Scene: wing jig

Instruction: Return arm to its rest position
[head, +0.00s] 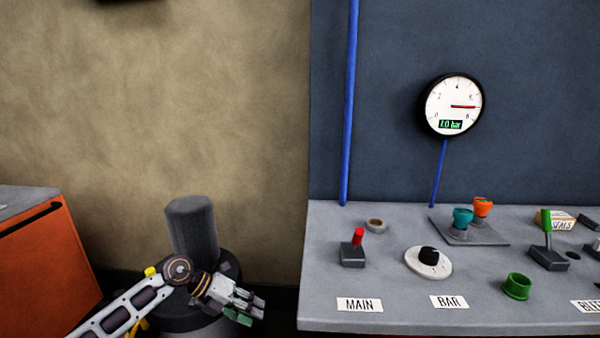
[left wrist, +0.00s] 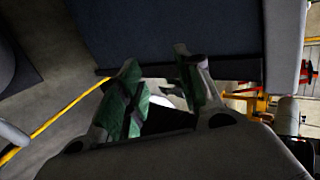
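My left gripper (head: 254,308) is at the lower middle of the head view, left of the grey control bench (head: 320,285) and in front of a dark grey cylinder (head: 192,228). It points to the right and holds nothing. In the left wrist view its two green-padded fingers (left wrist: 157,62) stand apart with an empty gap between them. My right gripper is in neither view.
The bench carries a red-tipped lever (head: 357,240), a black knob on a white dial (head: 428,257), a green lever (head: 548,225), a green ring (head: 516,286) and teal and orange parts (head: 463,217). A gauge (head: 452,105) hangs behind. An orange cabinet (head: 45,260) stands left.

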